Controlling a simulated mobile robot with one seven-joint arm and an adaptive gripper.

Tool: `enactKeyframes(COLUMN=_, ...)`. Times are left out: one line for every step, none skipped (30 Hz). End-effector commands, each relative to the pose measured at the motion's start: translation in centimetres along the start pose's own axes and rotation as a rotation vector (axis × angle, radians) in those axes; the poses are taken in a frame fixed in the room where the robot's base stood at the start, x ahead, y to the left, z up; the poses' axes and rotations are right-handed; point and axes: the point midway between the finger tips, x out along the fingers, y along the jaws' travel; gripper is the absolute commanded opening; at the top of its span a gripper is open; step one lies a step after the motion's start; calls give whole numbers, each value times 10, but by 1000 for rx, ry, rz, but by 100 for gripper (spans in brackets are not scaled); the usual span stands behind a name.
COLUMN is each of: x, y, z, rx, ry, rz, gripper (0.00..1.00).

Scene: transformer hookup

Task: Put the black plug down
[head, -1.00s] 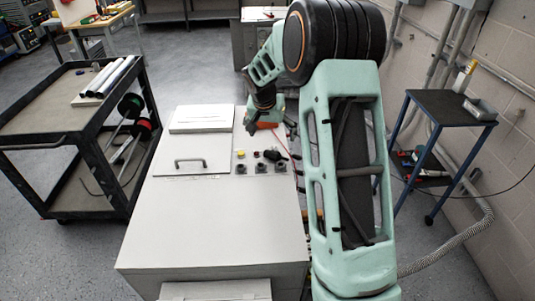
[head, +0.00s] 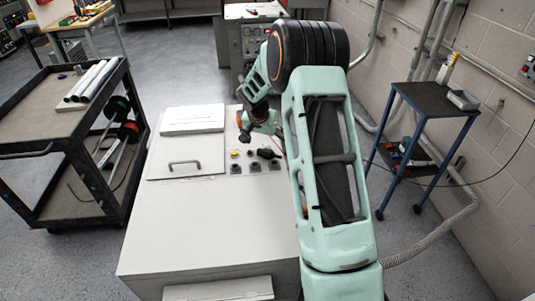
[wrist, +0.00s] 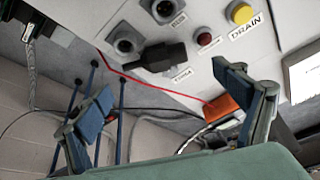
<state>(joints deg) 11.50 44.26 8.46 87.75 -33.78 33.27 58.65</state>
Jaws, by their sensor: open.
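The black plug (head: 265,154) lies on the light grey cabinet top (head: 215,215), behind the black sockets. In the wrist view the plug (wrist: 165,57) lies beyond the fingertips, with nothing holding it. I cannot tell whether the plug is fully flat on the surface. My gripper (wrist: 168,88) is open and empty, its two fingers wide apart and clear of the plug. In the head view my gripper (head: 262,125) is over the far right part of the cabinet top, partly hidden by my arm.
Black sockets (head: 255,167), a red button (wrist: 204,39) and a yellow DRAIN button (wrist: 241,12) sit near the plug. An orange object (wrist: 221,109) and a red wire are close to the right finger. A black cart (head: 62,145) stands left, a blue-legged stand (head: 430,97) right.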

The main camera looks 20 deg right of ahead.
Motion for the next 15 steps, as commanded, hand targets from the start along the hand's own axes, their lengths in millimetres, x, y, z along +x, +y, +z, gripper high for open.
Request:
enactKeyframes(x=6, y=3, z=4, rx=-2, ry=-5, rz=4, gripper=89)
enactKeyframes(x=11, y=4, z=6, rx=-1, ry=-6, rz=3, gripper=89)
enactKeyframes(x=17, y=6, z=8, rx=-2, ry=-6, rz=4, gripper=89)
enactKeyframes(x=22, y=7, z=10, rx=-1, ry=-6, rz=3, gripper=89)
enactKeyframes(x=26, y=8, z=11, rx=-1, ry=-5, rz=2, gripper=89)
enactKeyframes(x=31, y=7, z=10, rx=-1, ry=-4, rz=2, gripper=89)
enactKeyframes(x=35, y=7, z=10, rx=-1, ry=-4, rz=2, gripper=89)
enactKeyframes(x=37, y=7, z=10, rx=0, ry=-4, rz=2, gripper=89)
enactKeyframes(x=41, y=7, z=9, rx=0, ry=-3, rz=2, gripper=89)
enactKeyframes(x=43, y=7, z=9, rx=0, ry=-3, rz=2, gripper=89)
enactKeyframes(x=44, y=7, z=9, rx=0, ry=-2, rz=1, gripper=89)
enactKeyframes(x=45, y=7, z=9, rx=0, ry=-2, rz=1, gripper=89)
enactKeyframes(x=46, y=7, z=9, rx=0, ry=-1, rz=1, gripper=89)
enactKeyframes(x=46, y=7, z=9, rx=0, ry=-1, rz=0, gripper=89)
enactKeyframes(x=46, y=6, z=9, rx=0, ry=-1, rz=0, gripper=89)
